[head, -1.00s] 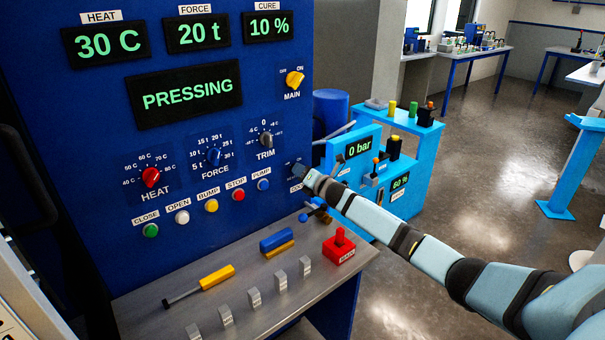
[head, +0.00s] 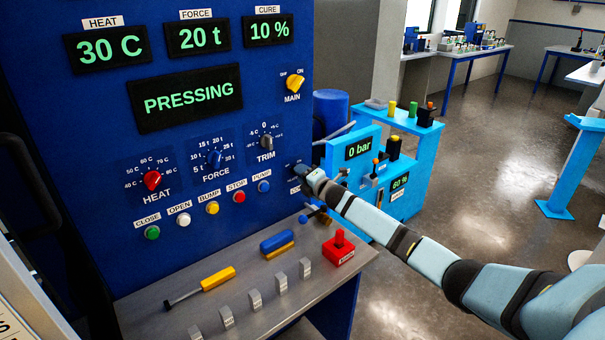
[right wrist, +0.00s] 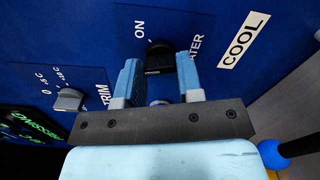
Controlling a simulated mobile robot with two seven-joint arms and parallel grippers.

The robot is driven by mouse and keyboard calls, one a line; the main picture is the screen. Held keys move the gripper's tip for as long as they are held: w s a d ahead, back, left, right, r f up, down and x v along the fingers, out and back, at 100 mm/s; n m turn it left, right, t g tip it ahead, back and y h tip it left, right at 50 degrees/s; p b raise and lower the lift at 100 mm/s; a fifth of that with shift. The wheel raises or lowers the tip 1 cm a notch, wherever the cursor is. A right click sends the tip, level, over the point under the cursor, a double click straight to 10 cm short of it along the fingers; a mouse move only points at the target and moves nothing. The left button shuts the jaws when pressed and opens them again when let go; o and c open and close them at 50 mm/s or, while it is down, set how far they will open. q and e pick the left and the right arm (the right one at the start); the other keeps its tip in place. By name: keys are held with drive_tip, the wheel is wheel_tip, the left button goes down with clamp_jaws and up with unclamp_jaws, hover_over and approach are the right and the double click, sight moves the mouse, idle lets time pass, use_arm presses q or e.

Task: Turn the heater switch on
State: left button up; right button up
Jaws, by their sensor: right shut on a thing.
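The heater switch (right wrist: 160,57) is a dark knob on a dark blue plate in the right wrist view, with ON printed beside it and a HEATER label partly covered by a finger. My right gripper (right wrist: 158,72) has its two light blue fingers on either side of the knob, shut on it. In the head view my right gripper (head: 314,181) is at the right edge of the blue panel, below the MAIN switch, and hides most of the heater switch. The knob's exact pointing direction is hard to tell. My left gripper is not in view.
The TRIM knob (head: 266,143) is left of my right gripper, and the yellow MAIN switch (head: 295,83) is above it. The COOL label (right wrist: 243,40) is close to the heater switch. A sloping shelf (head: 180,315) with levers juts out below. A light blue unit (head: 353,160) stands behind.

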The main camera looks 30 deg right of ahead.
drive_tip(key=shift+f+m+p, duration=0.15)
drive_tip(key=shift+m+p, duration=1.45)
drive_tip(key=shift+m, duration=4.6)
drive_tip(key=o, duration=0.9)
drive_tip(key=shift+o, duration=0.2)
drive_tip(key=s+d, duration=0.1)
drive_tip(key=s, duration=1.3)
